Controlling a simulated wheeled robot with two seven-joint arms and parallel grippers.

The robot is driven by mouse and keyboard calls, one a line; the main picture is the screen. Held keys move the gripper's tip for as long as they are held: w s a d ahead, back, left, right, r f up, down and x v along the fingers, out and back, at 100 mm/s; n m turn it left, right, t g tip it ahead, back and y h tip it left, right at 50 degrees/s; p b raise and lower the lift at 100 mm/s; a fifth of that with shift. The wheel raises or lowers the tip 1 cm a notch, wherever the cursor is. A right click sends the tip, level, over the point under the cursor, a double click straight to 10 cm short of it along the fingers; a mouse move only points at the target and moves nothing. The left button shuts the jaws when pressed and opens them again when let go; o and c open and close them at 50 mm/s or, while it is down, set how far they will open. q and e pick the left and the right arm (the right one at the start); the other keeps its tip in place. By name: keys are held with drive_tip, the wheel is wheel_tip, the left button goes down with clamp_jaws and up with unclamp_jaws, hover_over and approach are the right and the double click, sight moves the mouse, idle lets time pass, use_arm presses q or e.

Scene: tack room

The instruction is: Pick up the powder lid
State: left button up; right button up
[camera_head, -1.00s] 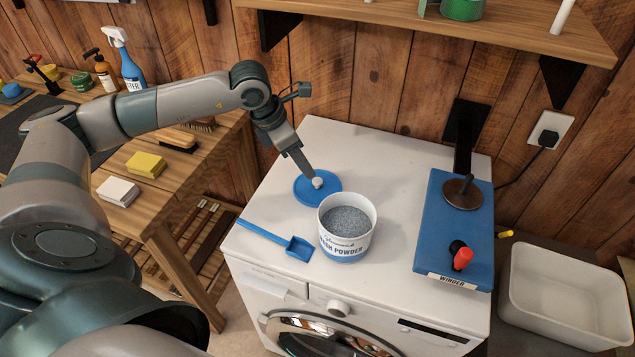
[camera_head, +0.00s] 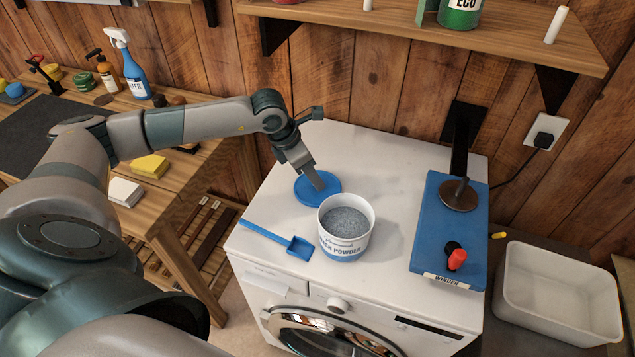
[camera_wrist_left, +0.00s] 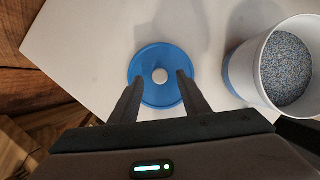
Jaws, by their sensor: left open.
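The powder lid (camera_head: 305,192) is a flat blue disc with a small white knob, lying on the white washing machine top behind and left of the powder tub. In the left wrist view the lid (camera_wrist_left: 160,61) shows whole knob and most of its disc. My left gripper (camera_head: 319,186) is over the lid, pointing down. In the wrist view the left gripper (camera_wrist_left: 157,82) is open, its fingers apart on either side of the lid's lower part, with the knob beyond the tips. Whether it touches the lid is unclear. My right gripper is not in view.
The open white tub of wash powder (camera_head: 345,233) stands close to the lid. A blue scoop (camera_head: 279,239) lies at the front left. A blue winder board (camera_head: 447,235) is on the right. A wooden bench (camera_head: 170,205) stands at the left and a shelf (camera_head: 420,28) hangs above.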

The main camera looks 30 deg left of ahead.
use_arm(q)
drive_tip(key=shift+x, duration=1.1)
clamp_jaws()
